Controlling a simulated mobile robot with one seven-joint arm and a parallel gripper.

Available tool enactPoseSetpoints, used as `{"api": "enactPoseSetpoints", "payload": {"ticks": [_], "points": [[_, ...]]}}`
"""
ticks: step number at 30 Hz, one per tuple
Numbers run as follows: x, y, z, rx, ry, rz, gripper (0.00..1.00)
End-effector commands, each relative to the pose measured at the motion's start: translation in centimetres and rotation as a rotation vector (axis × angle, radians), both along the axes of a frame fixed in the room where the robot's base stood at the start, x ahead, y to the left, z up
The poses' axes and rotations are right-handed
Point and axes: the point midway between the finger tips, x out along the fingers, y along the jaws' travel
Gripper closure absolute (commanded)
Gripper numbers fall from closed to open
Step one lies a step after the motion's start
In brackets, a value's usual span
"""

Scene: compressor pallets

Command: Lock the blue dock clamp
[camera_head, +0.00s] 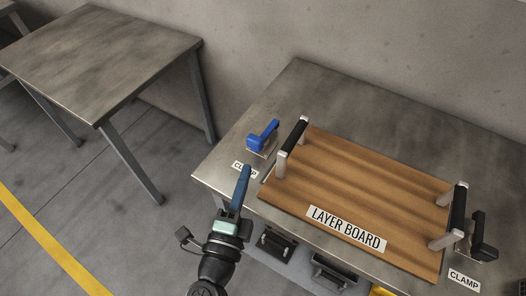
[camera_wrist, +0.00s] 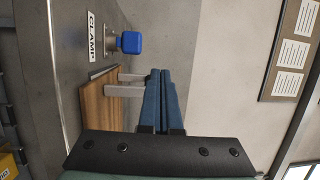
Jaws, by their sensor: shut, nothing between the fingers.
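The blue dock clamp (camera_head: 262,138) stands on the metal table at the left of the layer board, beside a "CLAMP" label (camera_head: 244,169). My gripper (camera_head: 245,168) is in front of the table's edge, near the label and apart from the clamp. Its two blue fingers (camera_wrist: 166,72) are together and hold nothing. Whether the clamp is locked, I cannot tell.
The wooden layer board (camera_head: 350,185) with two black-gripped handles lies on the metal table (camera_head: 290,85). A black clamp (camera_head: 484,238) is at its right end. Another table (camera_head: 110,50) stands at the left, with open floor between. A noticeboard (camera_wrist: 291,50) hangs on the wall.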

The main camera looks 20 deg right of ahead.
Motion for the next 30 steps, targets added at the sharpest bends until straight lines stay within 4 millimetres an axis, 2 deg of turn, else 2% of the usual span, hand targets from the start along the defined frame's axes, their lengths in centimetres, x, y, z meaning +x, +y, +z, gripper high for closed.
{"api": "enactPoseSetpoints", "payload": {"ticks": [1, 4, 16, 20, 30], "points": [[-0.8, -0.2, -1.8, 0.028, 0.024, -0.022, 1.0], [-1.7, -0.5, -3.4, 0.057, 0.048, -0.048, 1.0], [-1.5, -0.8, -3.4, 0.06, 0.049, -0.053, 1.0], [-0.4, -1.7, -3.4, 0.059, 0.046, -0.055, 1.0], [4.4, -5.4, -3.4, 0.058, 0.047, -0.053, 1.0]]}}
